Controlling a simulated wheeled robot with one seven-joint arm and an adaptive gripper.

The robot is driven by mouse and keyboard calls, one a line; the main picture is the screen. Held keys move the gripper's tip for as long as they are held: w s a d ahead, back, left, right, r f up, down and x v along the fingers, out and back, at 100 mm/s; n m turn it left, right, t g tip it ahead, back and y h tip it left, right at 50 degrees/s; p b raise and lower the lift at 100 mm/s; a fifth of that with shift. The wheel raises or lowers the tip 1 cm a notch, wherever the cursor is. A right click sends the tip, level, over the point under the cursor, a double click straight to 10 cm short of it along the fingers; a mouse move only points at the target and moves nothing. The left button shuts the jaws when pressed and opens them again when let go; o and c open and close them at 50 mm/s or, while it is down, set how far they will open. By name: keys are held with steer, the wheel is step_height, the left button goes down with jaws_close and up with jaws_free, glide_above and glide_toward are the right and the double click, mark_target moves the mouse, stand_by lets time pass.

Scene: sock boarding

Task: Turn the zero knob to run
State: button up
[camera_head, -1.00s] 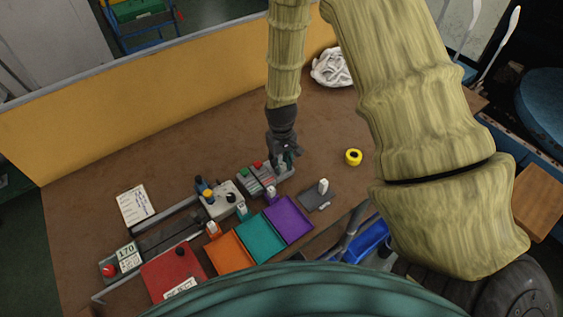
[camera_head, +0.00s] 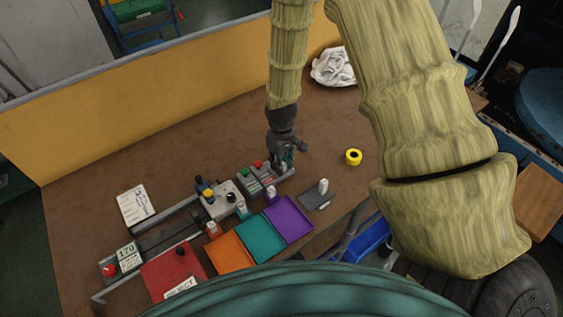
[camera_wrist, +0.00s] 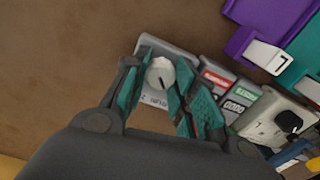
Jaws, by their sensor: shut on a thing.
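The zero knob (camera_wrist: 160,75) is a round pale knob on a grey box (camera_wrist: 153,100) with a white label, seen in the wrist view. My gripper (camera_wrist: 162,66) has one green-padded finger on each side of this knob and is shut on it. The label's print is too small and partly covered to read. In the head view my gripper (camera_head: 281,162) points down at the right end of the grey control unit (camera_head: 256,184), and it hides the knob there.
Purple (camera_head: 288,219), teal (camera_head: 260,238) and orange (camera_head: 229,254) trays lie in front. A yellow tape roll (camera_head: 353,157) lies right, with bare table around it.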

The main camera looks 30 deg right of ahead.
steer(key=o, duration=1)
steer(key=shift+o, duration=0.2)
